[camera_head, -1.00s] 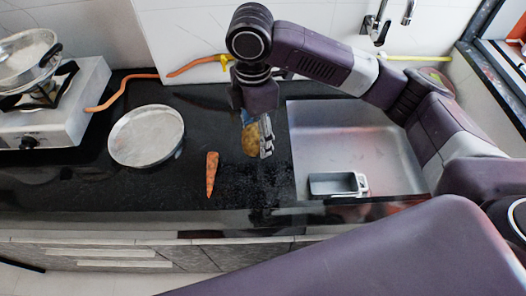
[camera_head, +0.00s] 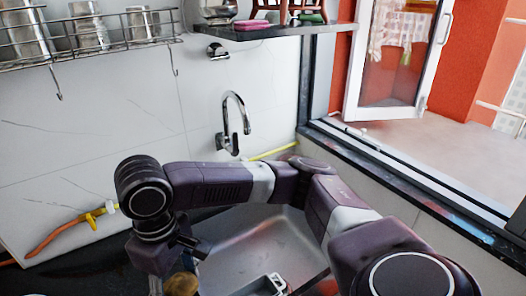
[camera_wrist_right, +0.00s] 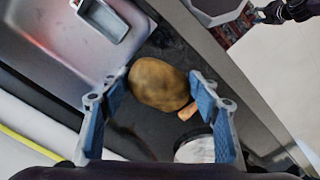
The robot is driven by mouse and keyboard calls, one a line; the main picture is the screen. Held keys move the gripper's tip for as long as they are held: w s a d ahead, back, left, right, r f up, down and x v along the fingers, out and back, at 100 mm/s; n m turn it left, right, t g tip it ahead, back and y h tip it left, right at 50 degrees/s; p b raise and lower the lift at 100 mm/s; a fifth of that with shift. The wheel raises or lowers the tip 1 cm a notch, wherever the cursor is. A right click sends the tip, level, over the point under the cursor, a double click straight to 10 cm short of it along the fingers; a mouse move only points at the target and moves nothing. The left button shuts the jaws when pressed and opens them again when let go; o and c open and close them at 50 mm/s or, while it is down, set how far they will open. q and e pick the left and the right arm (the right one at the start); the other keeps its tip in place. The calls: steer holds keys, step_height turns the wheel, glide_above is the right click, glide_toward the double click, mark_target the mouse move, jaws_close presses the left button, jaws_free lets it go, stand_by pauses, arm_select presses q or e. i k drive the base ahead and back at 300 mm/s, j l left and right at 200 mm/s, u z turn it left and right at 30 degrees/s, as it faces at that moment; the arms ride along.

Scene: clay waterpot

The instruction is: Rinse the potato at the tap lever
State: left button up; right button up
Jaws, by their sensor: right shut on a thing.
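The brown potato (camera_wrist_right: 158,84) sits between the two blue-grey fingers of my right gripper (camera_wrist_right: 158,92) in the right wrist view, and the gripper is shut on it. In the head view the potato (camera_head: 182,285) is partly cut off at the bottom edge, left of the sink (camera_head: 255,240). The chrome tap (camera_head: 238,100) rises from the white wall behind the sink, with its lever (camera_head: 231,148) low beside the spout. A dark part at the top right of the wrist view looks like my left gripper (camera_wrist_right: 285,10); its fingers are unclear.
A grey tray (camera_wrist_right: 104,18) lies in the sink. A shelf (camera_head: 275,30) and wire rack (camera_head: 90,40) hang above. The window (camera_head: 395,60) is at the right.

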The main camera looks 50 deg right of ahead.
mark_target(232, 149)
steer(key=k+l, duration=0.15)
steer(key=l, duration=0.25)
steer(key=k+l, duration=0.1)
steer(key=l, duration=0.3)
steer(key=k+l, duration=0.15)
steer(key=l, duration=0.25)
steer(key=k+l, duration=0.1)
steer(key=l, duration=0.3)
